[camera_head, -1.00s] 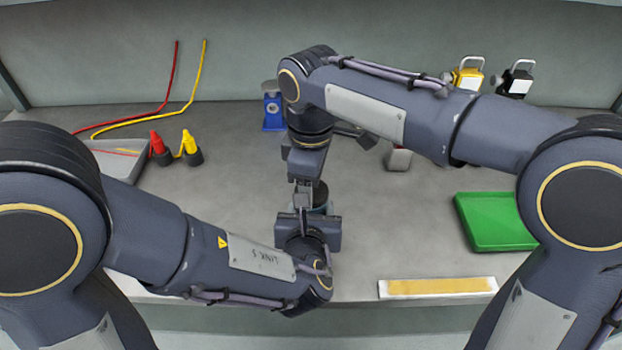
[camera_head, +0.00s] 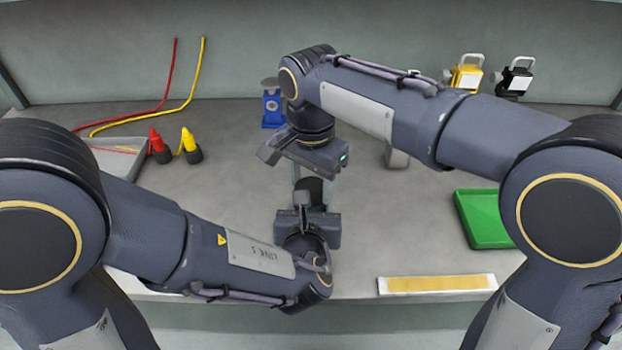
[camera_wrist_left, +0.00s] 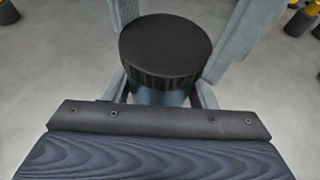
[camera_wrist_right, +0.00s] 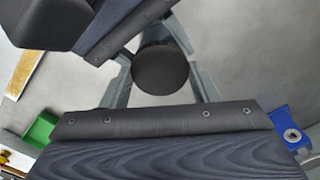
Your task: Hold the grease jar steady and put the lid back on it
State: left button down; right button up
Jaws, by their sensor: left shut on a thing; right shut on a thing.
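The grease jar (camera_wrist_left: 160,96) is a bluish body under a round black lid (camera_wrist_left: 165,50) with a ribbed side. The lid sits level on top of the jar; I cannot tell if it is tight. My left gripper (camera_head: 308,208) is shut on the jar from the front, fingers on either side. My right gripper (camera_head: 313,182) comes down from above and is shut on the lid, which shows between its fingers in the right wrist view (camera_wrist_right: 160,70). In the head view the lid (camera_head: 312,189) shows dark between the grippers; the jar body is mostly hidden.
A green tray (camera_head: 483,221) and a white-and-yellow strip (camera_head: 436,285) lie right. Red (camera_head: 158,147) and yellow (camera_head: 190,146) plugs with cables stand left, beside a grey box (camera_head: 118,148). A blue object (camera_head: 272,109) and yellow (camera_head: 466,77) and black (camera_head: 514,80) items stand farther back.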

jog(key=m, duration=0.6)
jog(key=shift+m, duration=0.4)
jog(key=o, duration=1)
jog(key=shift+c, duration=0.2)
jog(key=shift+s, duration=0.1)
jog(key=shift+r, duration=2.25)
jog(key=shift+c, duration=0.5)
